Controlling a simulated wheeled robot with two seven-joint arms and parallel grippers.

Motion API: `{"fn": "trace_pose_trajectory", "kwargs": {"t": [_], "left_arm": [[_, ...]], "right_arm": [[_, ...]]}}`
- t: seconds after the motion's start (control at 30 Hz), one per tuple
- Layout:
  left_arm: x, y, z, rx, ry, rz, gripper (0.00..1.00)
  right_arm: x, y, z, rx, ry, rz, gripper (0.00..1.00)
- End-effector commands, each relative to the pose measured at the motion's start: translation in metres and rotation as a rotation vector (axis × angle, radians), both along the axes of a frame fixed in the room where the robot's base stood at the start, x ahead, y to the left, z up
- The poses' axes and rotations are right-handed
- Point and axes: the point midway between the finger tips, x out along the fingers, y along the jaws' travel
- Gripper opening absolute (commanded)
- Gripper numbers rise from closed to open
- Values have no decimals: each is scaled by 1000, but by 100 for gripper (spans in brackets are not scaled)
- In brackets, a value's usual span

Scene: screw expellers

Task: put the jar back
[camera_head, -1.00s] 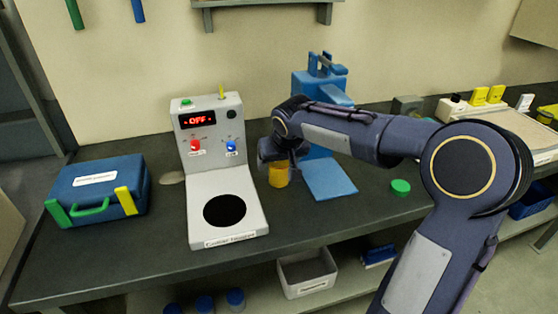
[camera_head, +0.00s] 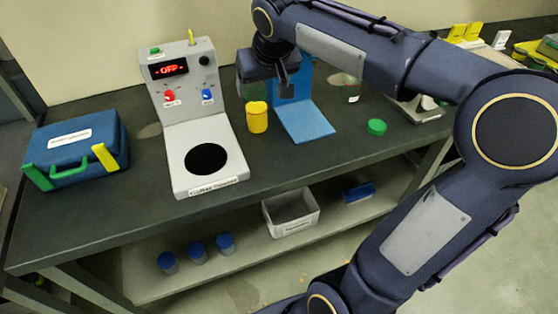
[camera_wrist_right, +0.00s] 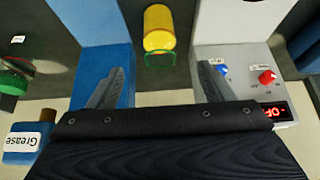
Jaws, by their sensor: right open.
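A yellow jar (camera_head: 257,118) stands upright on the dark bench, between the grey control unit and the blue machine. It also shows at the top of the right wrist view (camera_wrist_right: 159,28), with a thin green loop (camera_wrist_right: 160,59) at its near side. My right gripper (camera_head: 284,88) is above and just behind the jar, in front of the blue machine, apart from the jar. In the right wrist view my right gripper (camera_wrist_right: 163,88) has its two fingers spread with nothing between them. My left gripper is out of view.
The grey control unit (camera_head: 185,110) reads OFF. The blue machine (camera_head: 305,122) is partly hidden by my arm. A green lid (camera_head: 376,127) and a blue case (camera_head: 75,148) lie on the bench. Several blue-lidded jars (camera_head: 197,252) and a grey bin (camera_head: 291,212) sit on the lower shelf.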

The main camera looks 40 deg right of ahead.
Motion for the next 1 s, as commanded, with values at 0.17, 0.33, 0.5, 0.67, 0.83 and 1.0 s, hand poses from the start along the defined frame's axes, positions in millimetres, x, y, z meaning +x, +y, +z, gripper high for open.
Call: {"fn": "trace_pose_trajectory", "kwargs": {"t": [0.17,0.33,0.5,0.67,0.83,1.0], "left_arm": [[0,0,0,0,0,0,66],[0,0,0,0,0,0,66],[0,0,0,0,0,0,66],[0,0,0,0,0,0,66],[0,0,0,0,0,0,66],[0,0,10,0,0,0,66]], "right_arm": [[-71,20,-25,67,20,63,74],[-162,56,-78,218,21,132,74],[-214,89,-120,346,1,173,74],[-228,101,-134,388,-8,184,74],[-228,101,-134,389,-6,184,74],[-228,100,-123,388,-6,184,74]]}}
